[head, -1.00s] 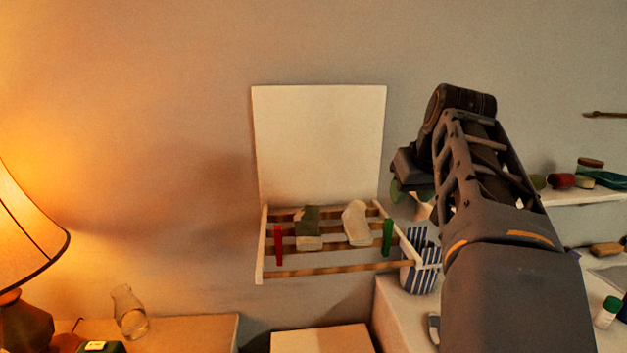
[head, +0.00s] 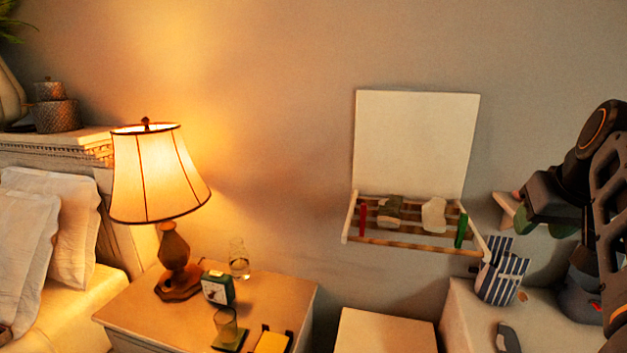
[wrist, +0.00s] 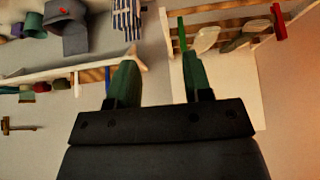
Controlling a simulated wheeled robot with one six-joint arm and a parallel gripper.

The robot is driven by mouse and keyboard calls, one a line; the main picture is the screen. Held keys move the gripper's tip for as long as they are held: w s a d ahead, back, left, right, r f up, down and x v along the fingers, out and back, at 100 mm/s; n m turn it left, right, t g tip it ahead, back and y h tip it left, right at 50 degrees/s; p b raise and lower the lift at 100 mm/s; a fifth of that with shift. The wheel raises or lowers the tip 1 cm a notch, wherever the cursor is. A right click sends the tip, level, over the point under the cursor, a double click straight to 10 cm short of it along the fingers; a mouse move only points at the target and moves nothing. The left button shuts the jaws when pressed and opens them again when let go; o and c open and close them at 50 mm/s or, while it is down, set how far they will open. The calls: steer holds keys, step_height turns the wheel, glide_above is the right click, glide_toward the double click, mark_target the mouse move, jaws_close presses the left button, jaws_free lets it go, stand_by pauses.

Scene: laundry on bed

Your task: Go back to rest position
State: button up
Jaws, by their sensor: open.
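My gripper (head: 543,226) is at the right of the head view, held in the air right of the wall rack, with its green fingertips facing down-left. In the wrist view my gripper (wrist: 157,78) shows two green fingers spread apart with nothing between them. My arm runs off the right edge of the head view. The wall drying rack (head: 400,242) is folded out below its white panel (head: 415,140). A dark green and white sock (head: 390,212) and a cream sock (head: 433,215) hang on it, apart from my gripper.
A striped bin (head: 502,272) stands on a white surface below my gripper. A small wall shelf (head: 507,210) is behind the gripper. A lit lamp (head: 160,180), clock (head: 218,288) and glasses stand on the nightstand (head: 150,318). The bed pillows (head: 70,230) are at far left.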

steer(key=a+f+m+g, duration=0.1)
steer(key=a+f+m, duration=0.15)
steer(key=f, duration=1.05)
steer(key=s+a+f+n, duration=0.2)
steer(key=a+f, duration=0.5)
steer(key=a, duration=0.1)
steer(key=s+a+f+n+g+y, duration=0.1)
steer(key=s+a+f+n, duration=0.2)
steer(key=a+f, duration=0.5)
steer(key=shift+s+a+g+y, duration=0.2)
steer(key=shift+s+g+y, duration=0.1)
steer(key=shift+s, duration=0.05)
steer(key=shift+n, duration=0.25)
